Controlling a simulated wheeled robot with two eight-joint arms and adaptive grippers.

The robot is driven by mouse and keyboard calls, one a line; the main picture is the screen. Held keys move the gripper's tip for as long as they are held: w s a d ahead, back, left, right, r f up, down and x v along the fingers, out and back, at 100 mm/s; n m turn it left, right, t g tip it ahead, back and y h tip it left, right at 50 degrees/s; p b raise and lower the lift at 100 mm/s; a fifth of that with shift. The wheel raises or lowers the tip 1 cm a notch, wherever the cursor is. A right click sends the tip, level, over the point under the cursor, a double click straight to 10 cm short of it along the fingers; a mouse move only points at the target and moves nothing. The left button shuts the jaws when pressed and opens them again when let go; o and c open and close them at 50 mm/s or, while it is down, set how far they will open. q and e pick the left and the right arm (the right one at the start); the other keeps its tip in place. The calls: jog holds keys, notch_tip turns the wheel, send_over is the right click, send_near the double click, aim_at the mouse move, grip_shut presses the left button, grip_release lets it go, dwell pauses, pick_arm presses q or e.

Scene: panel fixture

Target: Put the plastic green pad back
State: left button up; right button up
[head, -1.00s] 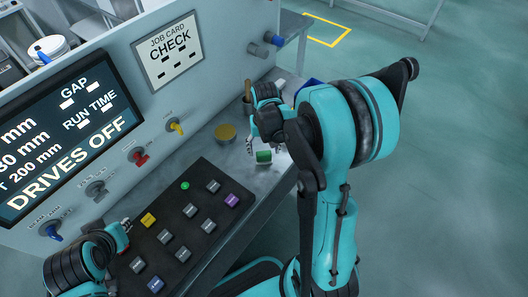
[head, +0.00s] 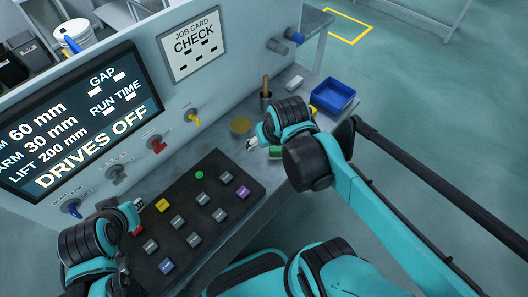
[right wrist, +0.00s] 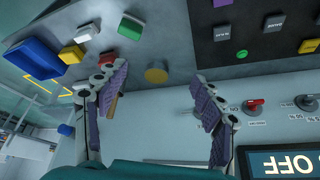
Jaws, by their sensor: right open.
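The green pad (head: 276,152) lies on the grey bench to the right of the black keypad panel (head: 158,252). In the head view my right gripper (head: 251,144) is close beside it, and the right hand partly hides it. In the right wrist view the green pad (right wrist: 131,27) lies beyond the fingers, apart from them. My right gripper (right wrist: 160,73) is open and empty, its two fingers spread wide. My left gripper (head: 134,210) is over the left end of the keypad; its finger opening is too small to read.
A yellow disc (head: 240,126) is on the bench near the right gripper. The upright panel with knobs and a screen (head: 82,118) bounds the bench at left.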

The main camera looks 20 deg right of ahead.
jog(key=s+a+t, duration=0.1)
jog(key=s+a+n+t, duration=0.1)
jog(key=s, duration=0.1)
jog(key=shift+s+a+r, duration=0.15)
jog(key=shift+a+r, duration=0.05)
jog(key=shift+a, duration=0.1)
jog(key=shift+f, duration=0.2)
